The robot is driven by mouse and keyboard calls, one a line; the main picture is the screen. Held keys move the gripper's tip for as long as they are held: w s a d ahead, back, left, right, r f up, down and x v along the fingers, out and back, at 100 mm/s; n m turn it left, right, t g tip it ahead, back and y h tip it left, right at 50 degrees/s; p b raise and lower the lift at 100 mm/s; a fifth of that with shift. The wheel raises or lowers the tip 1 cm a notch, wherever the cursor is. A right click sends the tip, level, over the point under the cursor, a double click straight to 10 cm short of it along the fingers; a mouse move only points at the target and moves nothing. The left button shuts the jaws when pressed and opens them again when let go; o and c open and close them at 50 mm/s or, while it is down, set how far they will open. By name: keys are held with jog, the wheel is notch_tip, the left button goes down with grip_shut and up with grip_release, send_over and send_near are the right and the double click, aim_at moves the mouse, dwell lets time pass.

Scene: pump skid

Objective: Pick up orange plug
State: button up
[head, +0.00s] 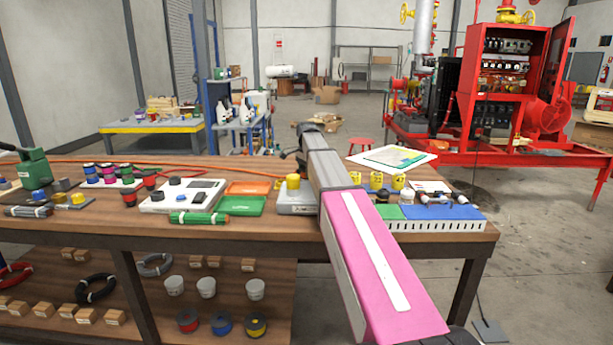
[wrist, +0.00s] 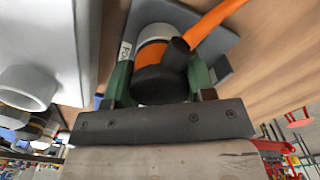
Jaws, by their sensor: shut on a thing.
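The orange plug (wrist: 151,53) shows in the wrist view, with an orange middle band, a pale band and a black end. An orange cable (wrist: 212,17) runs from a black sleeve beside it towards the upper right. My gripper (wrist: 160,82) is shut on the plug, with one green finger on each side. A grey plate (wrist: 222,42) lies behind the plug; I cannot tell whether they touch. In the head view my arm hides the plug and fingers, and the orange cable (head: 175,161) runs along the back of the workbench.
The workbench (head: 285,235) is crowded. A grey box with a yellow button (head: 292,182) stands close to my arm. Yellow cups (head: 376,180) and a blue and green tray (head: 442,214) sit to the right. A white sheet (head: 392,158) lies at the back edge.

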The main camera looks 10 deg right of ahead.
jog(key=shift+r, duration=0.7)
notch_tip(320, 180, up, 3)
jog(key=shift+f, duration=0.15)
jog(key=s+a+r, duration=0.6)
jog(key=s, duration=0.4)
jog(key=shift+r, duration=0.35)
